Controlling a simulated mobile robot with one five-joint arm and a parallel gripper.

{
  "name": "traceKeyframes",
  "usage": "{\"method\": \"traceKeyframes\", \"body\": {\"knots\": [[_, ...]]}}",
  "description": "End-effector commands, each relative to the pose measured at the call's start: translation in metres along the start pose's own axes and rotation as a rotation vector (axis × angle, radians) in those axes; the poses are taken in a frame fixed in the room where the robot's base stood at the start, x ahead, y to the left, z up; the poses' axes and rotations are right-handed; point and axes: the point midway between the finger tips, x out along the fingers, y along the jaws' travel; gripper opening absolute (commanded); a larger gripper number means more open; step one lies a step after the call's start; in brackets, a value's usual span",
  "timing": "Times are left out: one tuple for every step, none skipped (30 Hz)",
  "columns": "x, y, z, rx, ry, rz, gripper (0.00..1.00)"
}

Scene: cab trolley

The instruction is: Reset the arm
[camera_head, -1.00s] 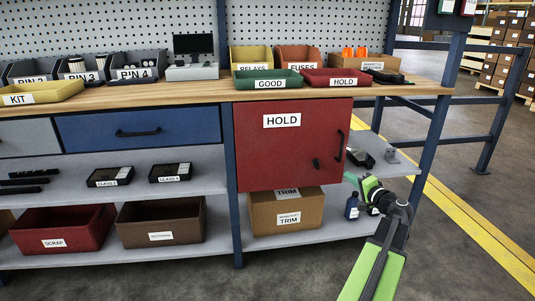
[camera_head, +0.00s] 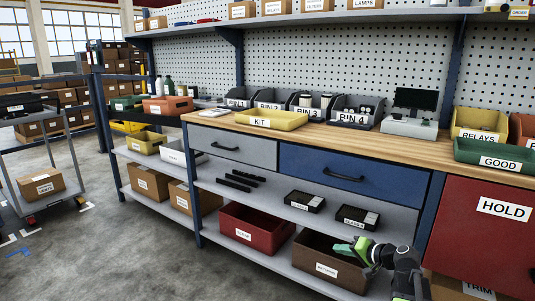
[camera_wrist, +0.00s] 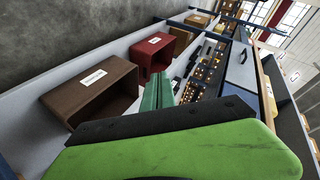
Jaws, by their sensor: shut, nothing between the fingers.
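My gripper (camera_head: 352,249) shows at the lower right of the head view, its green fingers shut and empty. It appears in front of the brown bin (camera_head: 325,262) on the bench's lower shelf; I cannot tell whether it touches the bin. My dark wrist and green arm run down to the bottom edge. In the wrist view my green fingers (camera_wrist: 158,92) are together, with nothing between them. The wrist view is turned sideways, and the brown bin (camera_wrist: 92,88) and red bin (camera_wrist: 152,55) lie beyond the fingers.
The workbench (camera_head: 420,155) has a grey drawer (camera_head: 238,146), a blue drawer (camera_head: 345,176) and a red HOLD door (camera_head: 480,235). A red bin (camera_head: 255,226) stands left of the brown one. A trolley (camera_head: 45,190) with a box stands at the left. Floor in front is clear.

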Motion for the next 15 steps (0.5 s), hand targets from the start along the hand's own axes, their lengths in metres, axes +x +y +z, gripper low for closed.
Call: {"method": "traceKeyframes", "body": {"knots": [[0.021, -0.025, 0.031, -0.045, -0.081, 0.015, 0.0], [0.033, -0.035, 0.049, -0.073, -0.129, 0.03, 0.0], [0.045, -0.045, 0.072, -0.11, -0.187, 0.053, 0.0], [0.053, -0.052, 0.09, -0.136, -0.231, 0.069, 0.0], [0.06, -0.059, 0.106, -0.162, -0.271, 0.087, 0.0], [0.067, -0.065, 0.127, -0.197, -0.324, 0.114, 0.0], [0.071, -0.07, 0.143, -0.223, -0.362, 0.135, 0.0], [0.074, -0.073, 0.158, -0.25, -0.401, 0.157, 0.0], [0.077, -0.077, 0.178, -0.286, -0.45, 0.192, 0.0], [0.078, -0.079, 0.193, -0.314, -0.488, 0.221, 0.0], [0.077, -0.08, 0.207, -0.345, -0.526, 0.254, 0.0], [0.075, -0.078, 0.225, -0.384, -0.576, 0.306, 0.0], [0.071, -0.075, 0.235, -0.411, -0.609, 0.35, 0.0], [0.066, -0.069, 0.243, -0.433, -0.638, 0.394, 0.0], [0.057, -0.059, 0.249, -0.454, -0.668, 0.459, 0.0]]}}
